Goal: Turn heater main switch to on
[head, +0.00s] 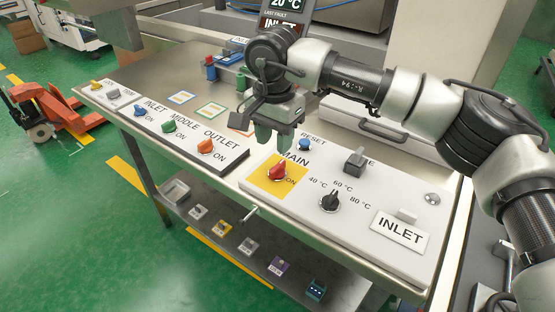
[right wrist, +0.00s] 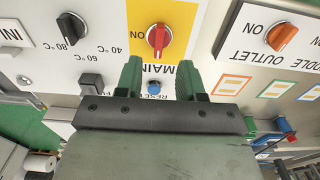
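The heater main switch (head: 278,172) is a red rotary knob on a yellow plate (head: 262,182), with MAIN printed above it and ON to its right. In the right wrist view the red knob (right wrist: 157,38) stands with its grip in line with the upside-down MAIN label, not turned toward the ON mark. My right gripper (head: 272,142) hangs just behind and above the knob, apart from it. Its green fingers show a clear gap in the right wrist view (right wrist: 158,80), with nothing held. My left gripper is not visible.
A blue reset button (head: 305,144), a black temperature knob (head: 330,201) and a grey square switch (head: 354,163) share the panel. Blue, green and orange (head: 205,147) knobs sit on the panel to the left. An INLET sign (head: 400,233) stands at the right.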

